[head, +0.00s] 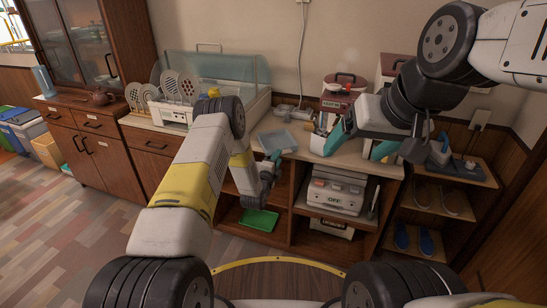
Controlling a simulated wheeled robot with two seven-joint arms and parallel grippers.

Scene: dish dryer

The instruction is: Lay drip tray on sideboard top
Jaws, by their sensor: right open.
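A shallow blue-grey tray (280,140), which looks like the drip tray, is at the sideboard top (298,155), to the right of the dish dryer (172,115). I cannot tell whether it lies flat or is slightly raised. My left gripper (275,160) is at the tray's front edge, by the front of the sideboard top. Its fingers are small and partly hidden, so I cannot tell whether they grip the tray. My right gripper (360,148) is open over the right part of the sideboard top, its teal fingers spread apart.
A utensil holder (319,143) stands beside my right gripper. A green tray (259,220) lies on a low shelf. A grey appliance (336,193) sits on the shelf below the top. A shoe rack (440,200) is at right.

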